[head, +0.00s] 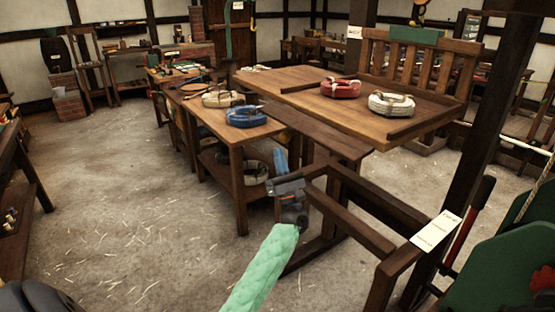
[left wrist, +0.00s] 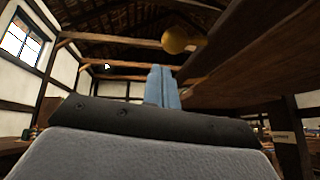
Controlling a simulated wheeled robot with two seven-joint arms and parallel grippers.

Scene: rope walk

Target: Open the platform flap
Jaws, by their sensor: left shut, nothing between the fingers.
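The raised wooden platform (head: 335,102) stands right of centre in the head view, with a slatted back. A long dark board (head: 318,132) runs along its near edge; I cannot tell for sure whether this is the flap. My left gripper (head: 281,155) is below the board's near side, with its blue fingers pointing up. The fingers (left wrist: 163,86) are shut together and empty in the left wrist view. A wooden underside (left wrist: 255,55) fills the upper right there, apart from the fingers in the picture. My right gripper is not in view.
A red rope coil (head: 341,89) and a white one (head: 391,104) lie on the platform. A workbench (head: 238,148) with more coils stands left of my gripper. A dark rail frame (head: 350,220) stands close at its right.

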